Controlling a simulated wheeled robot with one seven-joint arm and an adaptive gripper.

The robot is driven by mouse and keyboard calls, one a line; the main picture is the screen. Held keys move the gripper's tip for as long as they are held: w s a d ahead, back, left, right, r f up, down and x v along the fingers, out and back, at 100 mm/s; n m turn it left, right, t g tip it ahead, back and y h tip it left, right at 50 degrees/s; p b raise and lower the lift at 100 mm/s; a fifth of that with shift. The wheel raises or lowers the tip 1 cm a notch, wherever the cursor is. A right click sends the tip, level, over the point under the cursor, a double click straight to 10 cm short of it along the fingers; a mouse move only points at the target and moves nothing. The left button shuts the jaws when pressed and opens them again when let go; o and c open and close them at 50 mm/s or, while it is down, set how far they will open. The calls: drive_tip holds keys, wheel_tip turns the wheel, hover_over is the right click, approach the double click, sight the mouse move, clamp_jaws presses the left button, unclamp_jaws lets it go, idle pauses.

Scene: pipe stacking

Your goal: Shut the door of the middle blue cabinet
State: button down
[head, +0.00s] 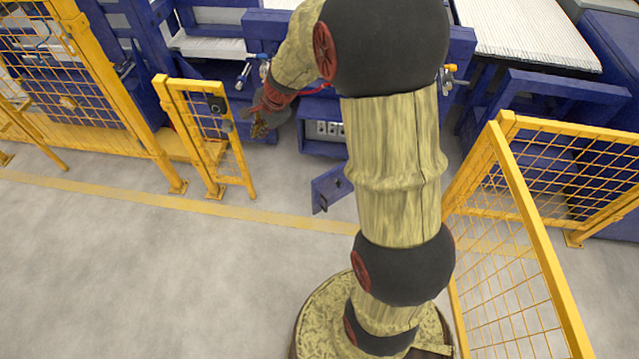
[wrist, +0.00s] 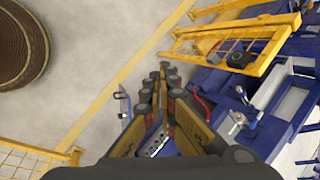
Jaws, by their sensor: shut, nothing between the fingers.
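The blue cabinet (head: 322,146) stands low at the machine's front, partly hidden behind my arm. Its front is open, with pale sockets or switches inside. Its small blue door (head: 331,187) stands swung out toward the floor on the near side. My gripper (head: 259,129) is shut and empty, to the left of the cabinet and apart from the door. In the wrist view my gripper (wrist: 165,72) points up the picture. The door (wrist: 122,105) shows left of the fingers there, and the cabinet is mostly hidden behind them.
A yellow gate post frame (head: 205,140) stands just left of my gripper. A yellow mesh fence (head: 520,240) stands at the right. A red handle or hose (wrist: 203,103) and blue machine parts lie close right of the fingers. The grey floor (head: 150,270) in front is clear.

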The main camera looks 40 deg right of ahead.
drive_tip(key=w+d+f+m+h+p, duration=0.1)
drive_tip(key=d+f+m, duration=0.5)
drive_tip(key=f, duration=0.5)
drive_tip(key=w+d+f+m+p, duration=0.2)
drive_tip(key=d+f+m, duration=0.3)
drive_tip(key=d+f, duration=0.45)
drive_tip(key=s+d+f+m+g, duration=0.1)
drive_tip(key=s+d+f+m, duration=0.15)
drive_tip(key=f, duration=0.45)
drive_tip(key=s+d+f+m+g+p, duration=0.1)
drive_tip(key=s+d+f+m, duration=0.15)
drive_tip(key=f, duration=0.45)
drive_tip(key=s+d+f+m, duration=0.2)
drive_tip(key=s+f+m, duration=0.15)
drive_tip(key=f, duration=0.35)
drive_tip(key=b, duration=0.3)
hover_over(319, 185)
drive_tip(key=s+a, duration=0.2)
drive_tip(key=s, duration=0.1)
drive_tip(key=shift+n+h, duration=0.25)
drive_tip(key=shift+h, duration=0.15)
drive_tip(key=shift+a+f, duration=0.15)
drive_tip(key=shift+f, duration=4.2)
